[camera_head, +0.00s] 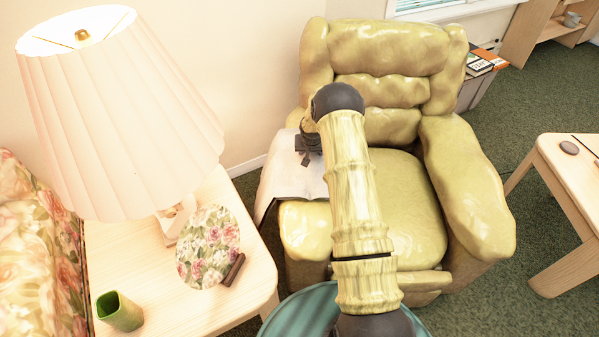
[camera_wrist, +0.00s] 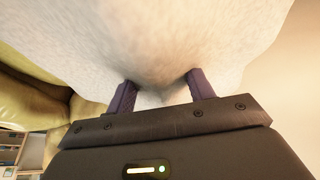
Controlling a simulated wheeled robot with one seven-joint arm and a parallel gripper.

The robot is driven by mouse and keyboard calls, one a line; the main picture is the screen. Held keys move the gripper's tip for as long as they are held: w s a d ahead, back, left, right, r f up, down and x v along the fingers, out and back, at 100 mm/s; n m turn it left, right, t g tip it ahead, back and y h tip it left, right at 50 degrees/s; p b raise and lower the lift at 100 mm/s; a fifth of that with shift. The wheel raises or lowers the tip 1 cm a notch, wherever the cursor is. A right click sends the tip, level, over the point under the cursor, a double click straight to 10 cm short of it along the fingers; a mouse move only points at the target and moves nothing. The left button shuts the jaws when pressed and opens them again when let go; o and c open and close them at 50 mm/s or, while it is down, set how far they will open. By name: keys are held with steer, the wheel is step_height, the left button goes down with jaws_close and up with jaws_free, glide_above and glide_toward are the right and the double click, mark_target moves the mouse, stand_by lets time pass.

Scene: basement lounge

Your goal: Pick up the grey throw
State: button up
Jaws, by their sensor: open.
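The grey throw (camera_head: 290,180) looks pale, almost white, and lies draped over the left armrest of the yellow-green recliner (camera_head: 408,195). My gripper (camera_head: 306,158) is over the throw at that armrest, partly hidden behind my own arm. In the wrist view, the throw (camera_wrist: 165,35) fills the upper middle, very close to the fingers. My gripper (camera_wrist: 161,82) is open there, its two dark fingers apart, with the pale cloth directly in front of and between them. Whether the fingertips touch the cloth I cannot tell.
A side table (camera_head: 190,295) at left holds a large lamp (camera_head: 120,110), a floral round plate (camera_head: 208,247) and a green cup (camera_head: 119,312). A wooden table (camera_head: 570,190) stands at right. Green carpet (camera_head: 490,125) lies open between recliner and table.

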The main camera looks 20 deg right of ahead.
steer(key=shift+f, duration=0.25)
stand_by(0.4)
jaws_close()
